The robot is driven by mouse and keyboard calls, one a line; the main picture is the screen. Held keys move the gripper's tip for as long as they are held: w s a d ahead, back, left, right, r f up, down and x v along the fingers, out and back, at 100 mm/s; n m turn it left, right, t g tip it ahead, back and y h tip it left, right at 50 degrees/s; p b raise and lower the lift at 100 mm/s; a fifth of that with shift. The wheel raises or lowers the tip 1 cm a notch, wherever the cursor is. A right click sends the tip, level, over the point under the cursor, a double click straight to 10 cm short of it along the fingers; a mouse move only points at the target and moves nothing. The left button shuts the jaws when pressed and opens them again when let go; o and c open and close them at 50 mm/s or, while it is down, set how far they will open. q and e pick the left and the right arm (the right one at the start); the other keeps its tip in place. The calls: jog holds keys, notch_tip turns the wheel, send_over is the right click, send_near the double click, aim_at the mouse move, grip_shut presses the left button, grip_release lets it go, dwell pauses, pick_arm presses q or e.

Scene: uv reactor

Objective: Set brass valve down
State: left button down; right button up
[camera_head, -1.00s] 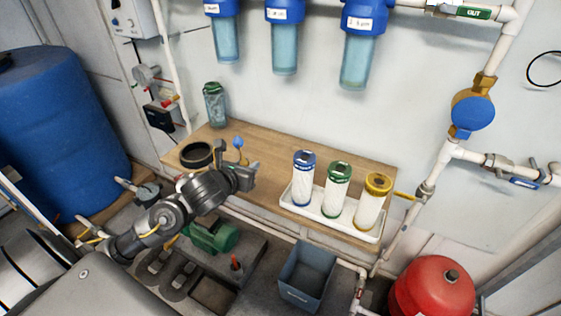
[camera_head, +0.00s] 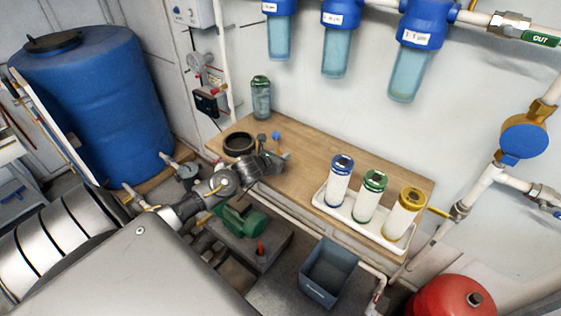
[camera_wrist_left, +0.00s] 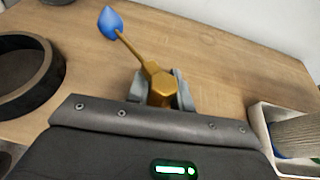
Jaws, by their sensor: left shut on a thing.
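The brass valve (camera_wrist_left: 160,86) with its blue-tipped handle (camera_wrist_left: 111,22) is between the fingers of my left gripper (camera_wrist_left: 160,92) in the left wrist view. The gripper is shut on the valve's brass body, and the handle points up and to the left. In the head view the left gripper (camera_head: 277,157) is over the wooden bench (camera_head: 310,163), with the blue handle end (camera_head: 277,135) showing just beyond it. The arm hides most of the valve there. I cannot tell whether the valve touches the bench. My right gripper is not in view.
A black ring (camera_head: 239,144) lies left of the gripper, and a green-capped jar (camera_head: 261,97) stands behind it. A white tray (camera_head: 362,228) with three filter cartridges is to the right. Bare bench lies between gripper and tray. A grey bin (camera_head: 329,271) is below.

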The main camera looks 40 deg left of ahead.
pick_arm(q)
jog(key=shift+w+a+f, duration=0.1)
jog(key=shift+a+f, duration=0.05)
jog(key=shift+f, duration=0.05)
notch_tip(320, 180, down, 3)
jog(key=shift+f, duration=0.1)
jog(key=c, duration=1.7)
grip_release()
jog(key=shift+f, duration=0.2)
jog(key=o, duration=0.5)
jog(key=shift+c, duration=0.2)
jog(key=shift+r, duration=0.1)
